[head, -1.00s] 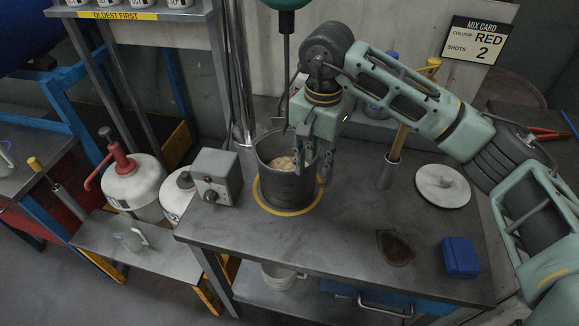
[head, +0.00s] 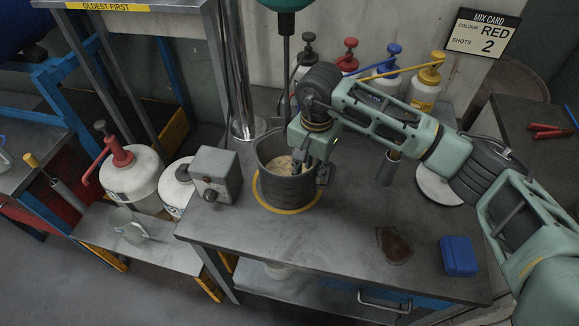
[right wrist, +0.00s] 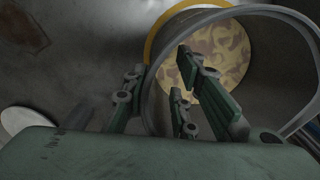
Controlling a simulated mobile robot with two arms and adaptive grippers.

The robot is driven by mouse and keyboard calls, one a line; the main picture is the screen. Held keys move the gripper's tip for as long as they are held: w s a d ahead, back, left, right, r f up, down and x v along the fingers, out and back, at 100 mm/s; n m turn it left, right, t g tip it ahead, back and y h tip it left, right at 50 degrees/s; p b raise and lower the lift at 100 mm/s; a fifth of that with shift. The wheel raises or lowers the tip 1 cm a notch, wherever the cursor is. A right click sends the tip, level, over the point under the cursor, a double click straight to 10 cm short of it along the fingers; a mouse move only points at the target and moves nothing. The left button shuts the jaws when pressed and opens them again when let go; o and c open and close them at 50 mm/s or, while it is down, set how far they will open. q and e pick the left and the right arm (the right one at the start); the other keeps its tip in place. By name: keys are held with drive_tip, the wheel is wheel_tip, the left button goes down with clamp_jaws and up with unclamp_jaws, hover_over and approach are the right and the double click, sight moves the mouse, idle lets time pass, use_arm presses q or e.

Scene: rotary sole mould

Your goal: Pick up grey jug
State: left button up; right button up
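The grey jug (head: 278,190) stands upright on the workbench inside a yellow ring, with a pale, mottled filling in it. In the right wrist view its thin rim (right wrist: 148,105) curves between my fingers. My right gripper (head: 312,168) is at the jug's right side and straddles its wall. One finger is outside the wall and two are inside, above the filling. In the right wrist view the fingers of the gripper (right wrist: 156,78) stand apart with gaps to the wall, so it looks open. The finger ends inside are partly hidden. My left gripper is out of view.
A grey control box (head: 214,174) stands just left of the jug, and a mixer shaft (head: 286,70) hangs behind it. Pump bottles (head: 424,84) line the back. A blue box (head: 459,256) and a dark patch (head: 394,246) lie right. The bench front is clear.

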drive_tip(key=shift+w+f+p, duration=0.1)
drive_tip(key=shift+f+p, duration=0.3)
drive_tip(key=shift+f, duration=1.4)
clamp_jaws()
drive_tip(key=shift+r, duration=0.1)
drive_tip(key=shift+w+r, duration=0.1)
drive_tip(key=shift+w, duration=0.05)
